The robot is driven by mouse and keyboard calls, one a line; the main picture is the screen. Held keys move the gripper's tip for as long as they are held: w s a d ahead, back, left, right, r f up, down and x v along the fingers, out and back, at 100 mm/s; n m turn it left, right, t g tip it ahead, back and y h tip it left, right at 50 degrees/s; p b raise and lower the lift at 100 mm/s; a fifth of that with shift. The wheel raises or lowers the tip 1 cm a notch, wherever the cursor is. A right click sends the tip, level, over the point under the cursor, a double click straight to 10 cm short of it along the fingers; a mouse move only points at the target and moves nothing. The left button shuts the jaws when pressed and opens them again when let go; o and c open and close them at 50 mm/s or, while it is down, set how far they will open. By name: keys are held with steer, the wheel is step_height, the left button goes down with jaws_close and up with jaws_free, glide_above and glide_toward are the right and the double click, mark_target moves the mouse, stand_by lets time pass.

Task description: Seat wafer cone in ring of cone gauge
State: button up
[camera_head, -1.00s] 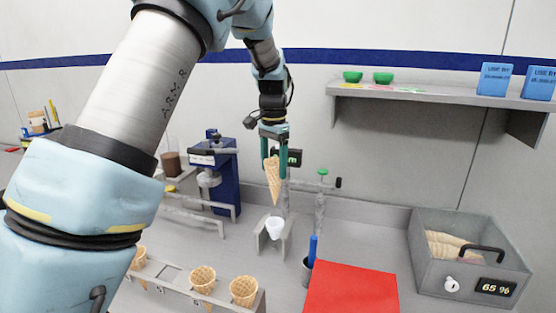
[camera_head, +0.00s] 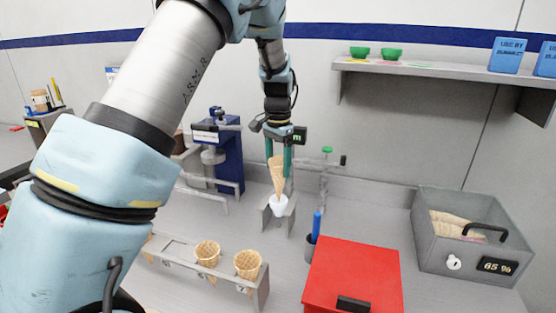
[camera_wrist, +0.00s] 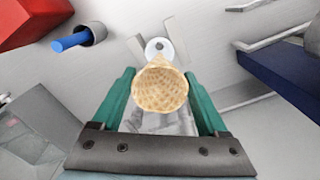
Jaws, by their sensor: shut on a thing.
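A tan wafer cone (camera_head: 278,172) hangs point down, close to upright, between the green fingers of my gripper (camera_head: 279,161), which is shut on it. In the wrist view the cone's open mouth (camera_wrist: 160,90) sits between both fingers. The cone gauge is a grey stand (camera_head: 291,214) with a white ring piece (camera_head: 278,207). In the head view the cone's tip overlaps the top of the white piece; I cannot tell whether it is inside. In the wrist view the white ring (camera_wrist: 153,46) shows just past the cone's rim, and the cone's tip is hidden.
A rack (camera_head: 225,279) in front holds wafer cones (camera_head: 247,264). A red box (camera_head: 352,270) and a cup with a blue pen (camera_head: 316,226) stand right of the gauge. A blue machine (camera_head: 229,150) is to the left; a grey bin (camera_head: 425,240) is far right.

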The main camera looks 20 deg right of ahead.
steer(key=shift+f+b, duration=2.35)
steer(key=shift+f, duration=1.65)
steer(key=o, duration=0.7)
steer(key=shift+o, duration=0.2)
step_height(320, 180, up, 11)
steer(key=b, duration=0.3)
steer(key=shift+f, duration=0.15)
